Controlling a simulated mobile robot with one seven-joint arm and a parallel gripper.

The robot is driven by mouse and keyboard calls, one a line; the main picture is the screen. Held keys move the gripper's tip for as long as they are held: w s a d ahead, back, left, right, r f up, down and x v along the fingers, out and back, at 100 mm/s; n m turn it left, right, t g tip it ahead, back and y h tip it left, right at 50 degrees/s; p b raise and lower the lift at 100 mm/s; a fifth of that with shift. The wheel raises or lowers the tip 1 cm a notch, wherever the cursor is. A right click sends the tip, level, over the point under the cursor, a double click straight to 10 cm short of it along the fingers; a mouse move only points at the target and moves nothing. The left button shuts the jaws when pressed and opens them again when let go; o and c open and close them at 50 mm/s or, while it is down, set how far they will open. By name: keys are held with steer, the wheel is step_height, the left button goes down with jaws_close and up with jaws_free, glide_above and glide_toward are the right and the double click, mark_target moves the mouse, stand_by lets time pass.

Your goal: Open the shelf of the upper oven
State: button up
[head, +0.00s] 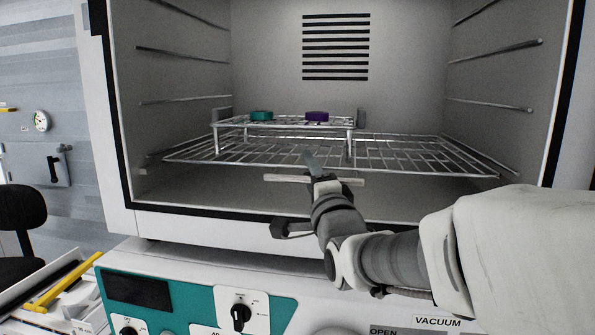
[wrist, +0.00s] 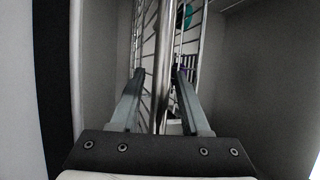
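The upper oven (head: 115,150) stands open in the head view, its door out of sight. Its wire shelf (head: 420,155) lies level, low in the chamber, inside the side walls. My gripper (head: 313,160) is at the shelf's front edge, around its middle. In the wrist view my gripper (wrist: 158,74) is open, one finger on each side of the shelf's front bar (wrist: 163,45). Gaps show between the bar and both fingers. The exact depth of the bar between the fingertips is hard to tell.
A small wire rack (head: 232,124) stands on the shelf's left half, bearing a teal round piece (head: 262,116) and a purple one (head: 317,116). Side rails (head: 497,105) line the chamber walls. A control panel (head: 185,300) is below. A black chair (head: 22,220) stands left.

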jaws_close()
steer(key=shift+r, duration=0.3)
stand_by(0.9)
